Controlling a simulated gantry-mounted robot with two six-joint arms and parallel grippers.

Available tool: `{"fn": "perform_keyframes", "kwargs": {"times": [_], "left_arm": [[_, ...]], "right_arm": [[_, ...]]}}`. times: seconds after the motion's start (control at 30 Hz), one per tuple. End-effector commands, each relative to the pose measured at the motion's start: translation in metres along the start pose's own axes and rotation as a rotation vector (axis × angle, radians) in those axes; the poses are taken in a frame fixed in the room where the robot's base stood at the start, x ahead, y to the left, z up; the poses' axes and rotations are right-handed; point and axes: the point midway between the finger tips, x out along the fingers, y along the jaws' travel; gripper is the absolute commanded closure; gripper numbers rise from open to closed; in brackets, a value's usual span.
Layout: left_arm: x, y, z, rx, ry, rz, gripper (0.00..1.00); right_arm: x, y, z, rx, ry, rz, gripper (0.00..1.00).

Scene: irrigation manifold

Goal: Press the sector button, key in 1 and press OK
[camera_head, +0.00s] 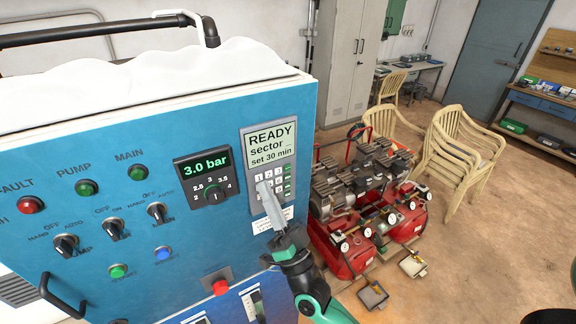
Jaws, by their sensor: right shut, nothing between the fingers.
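The controller panel (246,140) is on the right part of the blue cabinet front. Its display (270,143) reads "READY", "sector _" and "set 30 min". Below it is the keypad (277,174), with light number keys and a column of green keys (287,182) on its right. My right gripper (264,187) comes up from the lower right, shut and empty. Its fingertips are in front of the keypad's left side and hide some of the keys there. I cannot tell whether they touch a key. My left gripper is not in view.
Left of the panel are a pressure display (205,164) reading 3.0 bar with a dial, indicator lamps and rotary switches. A red push button (220,287) sits below. Red compressors (345,250) stand right of the cabinet. Stacked chairs (460,160) are behind them.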

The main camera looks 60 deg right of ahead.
Motion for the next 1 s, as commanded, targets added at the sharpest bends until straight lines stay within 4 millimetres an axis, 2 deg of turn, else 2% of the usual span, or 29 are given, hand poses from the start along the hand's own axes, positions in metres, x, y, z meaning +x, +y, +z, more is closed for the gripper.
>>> {"fn": "perform_keyframes", "kwargs": {"times": [1.0], "left_arm": [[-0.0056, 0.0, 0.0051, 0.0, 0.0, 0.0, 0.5]], "right_arm": [[0.0089, 0.0068, 0.0058, 0.0, 0.0, 0.0, 1.0]]}}
